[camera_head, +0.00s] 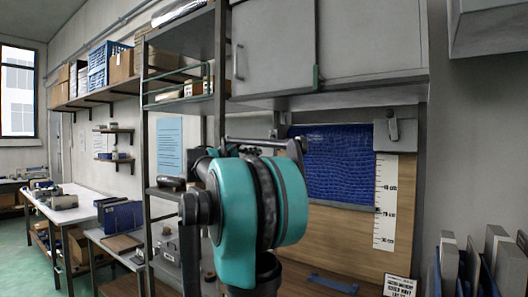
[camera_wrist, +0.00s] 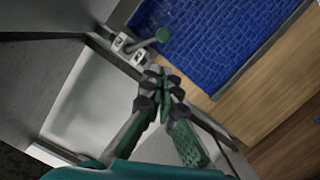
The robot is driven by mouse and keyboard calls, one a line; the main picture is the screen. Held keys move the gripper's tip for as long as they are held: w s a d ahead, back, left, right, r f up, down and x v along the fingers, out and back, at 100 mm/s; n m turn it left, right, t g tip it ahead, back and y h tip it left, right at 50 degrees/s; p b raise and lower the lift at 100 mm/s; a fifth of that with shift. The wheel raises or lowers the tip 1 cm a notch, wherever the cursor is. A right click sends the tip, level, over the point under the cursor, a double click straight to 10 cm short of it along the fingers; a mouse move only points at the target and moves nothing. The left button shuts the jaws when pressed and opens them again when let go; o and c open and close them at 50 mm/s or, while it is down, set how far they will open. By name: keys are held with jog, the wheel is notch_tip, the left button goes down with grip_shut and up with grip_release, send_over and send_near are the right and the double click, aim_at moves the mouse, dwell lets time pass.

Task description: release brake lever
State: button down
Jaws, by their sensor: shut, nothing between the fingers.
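In the wrist view a short lever with a round green knob (camera_wrist: 163,34) comes out of a pale bracket (camera_wrist: 122,42) beside the blue tile-patterned sheet (camera_wrist: 205,40). My gripper (camera_wrist: 161,82) is shut and empty, its fingertips together below the knob in the picture and apart from it. In the head view my teal arm hides the gripper. The blue sheet (camera_head: 335,165) hangs in front of a wooden board, and a small grey lever-like part (camera_head: 393,125) sits at its upper right. I cannot tell whether that is the same lever.
A white ruler strip (camera_head: 385,205) stands right of the sheet, above a small label plate (camera_head: 400,287). Grey cabinets (camera_head: 370,40) hang overhead. A dark shelf post (camera_head: 146,150) stands left of my arm. Upright grey panels (camera_head: 495,255) stand at the lower right.

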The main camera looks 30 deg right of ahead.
aim_at(280, 144)
dwell(0.3)
jog(key=f+x, duration=0.1)
jog(key=x, duration=0.9)
jog(key=shift+r, duration=0.4)
jog(key=shift+s+d+r+n, duration=0.1)
jog(key=shift+s+r+n, duration=0.15)
jog(key=shift+n, duration=0.45)
jog(key=n, duration=0.1)
jog(key=s+r+n, duration=0.1)
jog(key=n+t, duration=0.1)
jog(key=n, duration=0.1)
jog(key=shift+s+d+r, duration=0.15)
jog(key=shift+d+r, duration=0.1)
jog(key=shift+r, duration=0.05)
jog(key=n, duration=0.1)
jog(key=r+n+t, duration=0.1)
jog(key=n, duration=0.1)
jog(key=shift+s+d+r, duration=0.15)
jog(key=shift+s+r, duration=0.05)
jog(key=shift+s, duration=0.05)
notch_tip(280, 144, up, 2)
jog(key=n+t, duration=0.1)
jog(key=n, duration=0.3)
jog(key=shift+r, duration=0.3)
jog(key=shift+s, duration=0.1)
